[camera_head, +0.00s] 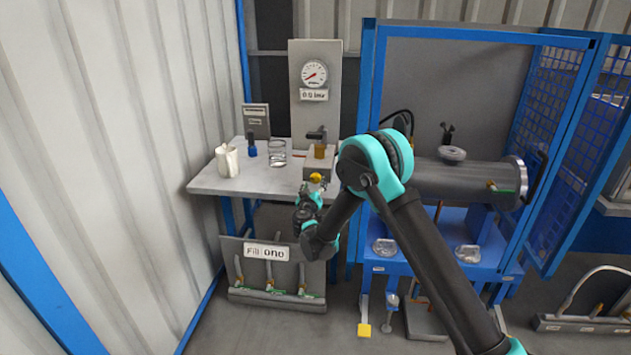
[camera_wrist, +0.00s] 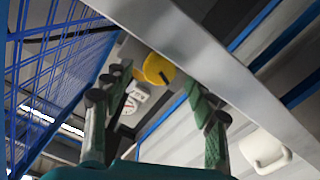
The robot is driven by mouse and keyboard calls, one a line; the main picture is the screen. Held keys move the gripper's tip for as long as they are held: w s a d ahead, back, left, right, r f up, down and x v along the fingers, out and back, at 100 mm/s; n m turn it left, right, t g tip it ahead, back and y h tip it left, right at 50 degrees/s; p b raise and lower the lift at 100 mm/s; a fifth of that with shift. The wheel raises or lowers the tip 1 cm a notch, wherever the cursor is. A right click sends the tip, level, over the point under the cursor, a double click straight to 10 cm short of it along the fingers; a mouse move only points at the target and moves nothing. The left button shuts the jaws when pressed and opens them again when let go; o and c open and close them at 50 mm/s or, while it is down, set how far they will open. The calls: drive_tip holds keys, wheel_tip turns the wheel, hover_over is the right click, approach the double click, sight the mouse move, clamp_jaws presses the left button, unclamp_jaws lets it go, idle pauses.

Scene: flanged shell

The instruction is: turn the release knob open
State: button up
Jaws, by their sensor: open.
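A round yellow knob (camera_head: 316,178) shows at the front edge of the grey worktable, just above my gripper (camera_head: 312,190). I take it for the release knob. It also shows in the wrist view (camera_wrist: 158,68), its round face marked by a dark line, beside the table's pale edge. My gripper in the wrist view (camera_wrist: 157,84) is open and empty, with one green-padded finger on each side of the knob's line of sight. The knob appears beyond or level with the fingertips. I cannot tell whether they touch it.
The grey worktable (camera_head: 215,186) carries a white jug (camera_head: 227,161), a glass jar (camera_head: 277,153) and a gauge panel (camera_head: 314,110). A labelled rack (camera_head: 250,280) stands below it. The metal cylinder (camera_head: 450,180) and blue frame (camera_head: 368,90) are close on the right.

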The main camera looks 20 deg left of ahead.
sight(315, 180)
drive_tip(key=shift+x, duration=2)
drive_tip(key=c, duration=1.2)
drive_tip(key=shift+o, duration=0.2)
drive_tip(key=shift+n, duration=2.3)
drive_tip(key=o, duration=1.2)
drive_tip(key=shift+c, duration=0.2)
